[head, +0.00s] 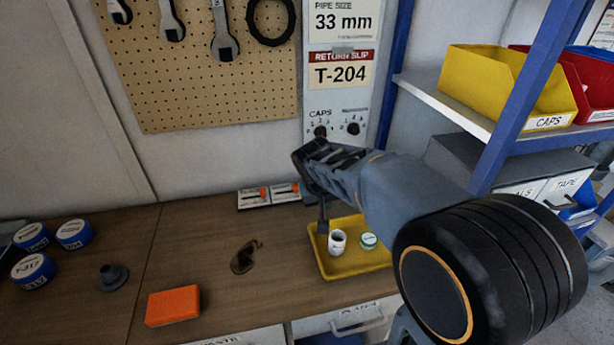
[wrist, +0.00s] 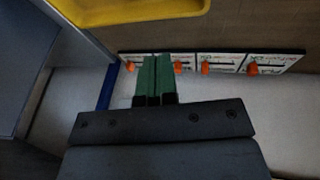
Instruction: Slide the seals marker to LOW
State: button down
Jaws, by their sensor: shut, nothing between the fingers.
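A row of white slider panels stands at the back of the bench, with orange markers. In the head view two panels show, with a left marker (head: 262,193) and a right marker (head: 295,187); my arm may hide others. In the wrist view several orange markers show, such as the far-right marker (wrist: 252,69) and the far-left marker (wrist: 131,66). The panel lettering is too small to read, so I cannot tell which is the seals marker. My gripper (head: 322,226) is shut and empty, pointing down by the yellow tray; its green fingertips (wrist: 155,60) overlap the panel row in the wrist view.
The yellow tray (head: 345,272) holds a white cup (head: 337,242) and a green-lidded jar (head: 368,241). An orange block (head: 172,306), a dark grey fitting (head: 112,277) and blue-rimmed discs (head: 74,233) lie leftward. A blue shelf post (head: 530,90) stands right.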

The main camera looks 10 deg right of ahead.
jog(key=w+a+f+t+h+p, duration=0.1)
jog(key=w+a+h+p, duration=0.1)
jog(key=w, duration=0.6)
jog(key=w+a+f+h+p, duration=0.1)
jog(key=w+a+f+p, duration=0.15)
jog(key=w, duration=0.55)
jog(key=x, duration=0.3)
jog(key=p+x, duration=0.1)
jog(key=x, duration=0.2)
jog(key=w+x, duration=0.1)
jog(key=x, duration=0.2)
jog(key=shift+p, duration=0.4)
jog(key=shift+f+b, duration=0.1)
jog(key=shift+b, duration=0.2)
